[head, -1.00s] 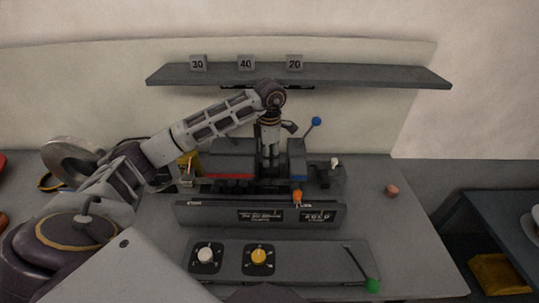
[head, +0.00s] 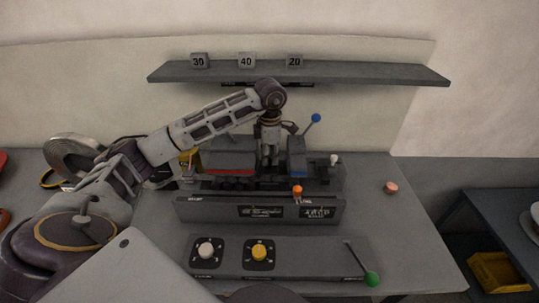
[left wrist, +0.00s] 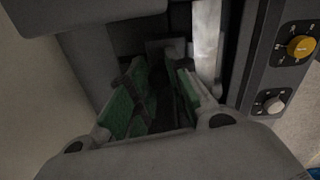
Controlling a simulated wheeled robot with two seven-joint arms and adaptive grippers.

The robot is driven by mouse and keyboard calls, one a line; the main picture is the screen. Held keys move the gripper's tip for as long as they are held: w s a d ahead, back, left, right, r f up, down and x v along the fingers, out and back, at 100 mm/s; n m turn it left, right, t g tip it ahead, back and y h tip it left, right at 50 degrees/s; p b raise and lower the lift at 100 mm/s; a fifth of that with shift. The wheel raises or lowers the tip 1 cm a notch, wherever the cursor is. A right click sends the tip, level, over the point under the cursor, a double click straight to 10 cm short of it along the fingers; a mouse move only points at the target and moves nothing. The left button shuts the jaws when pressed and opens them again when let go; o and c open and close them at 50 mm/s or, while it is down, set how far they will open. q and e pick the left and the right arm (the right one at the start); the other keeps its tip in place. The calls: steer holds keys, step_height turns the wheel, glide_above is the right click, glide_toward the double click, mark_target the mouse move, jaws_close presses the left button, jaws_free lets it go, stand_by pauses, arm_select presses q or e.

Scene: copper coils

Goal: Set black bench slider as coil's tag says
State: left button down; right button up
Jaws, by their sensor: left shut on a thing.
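The grey bench machine (head: 230,208) stands in the middle of the bench, with a red-edged block (head: 230,158) and a blue-edged block (head: 296,158) on top. My left gripper (head: 268,163) points down between these blocks. In the left wrist view its green-padded fingers (left wrist: 160,95) close around a dark part low in the machine; I cannot make out its shape, nor whether it is the black slider. A small orange knob (head: 297,190) sits at the machine's front. A round coil (head: 68,153) lies at the left, partly behind my arm. I cannot read any tag on it. My right gripper is out of view.
A shelf (head: 350,75) behind carries plates marked 30, 40 and 20. A control panel (head: 310,259) in front has a white dial (head: 206,251), a yellow dial (head: 259,252) and a green-tipped lever (head: 371,279). A blue-tipped lever (head: 315,118) rises near my gripper. The bench's right side is mostly clear.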

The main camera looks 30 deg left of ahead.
mark_target(270, 157)
arm_select(q)
steer(key=shift+s+d+r, duration=0.1)
steer(key=shift+r, duration=0.05)
steer(key=c, duration=1.5)
jaws_free()
steer(key=shift+w+f, duration=0.2)
steer(key=shift+w, duration=0.1)
steer(key=shift+o, duration=1.1)
steer(key=shift+s+r, duration=0.1)
steer(key=shift+s, duration=0.05)
step_height(270, 157, up, 12)
steer(key=shift+s, duration=0.15)
steer(key=shift+s, duration=0.1)
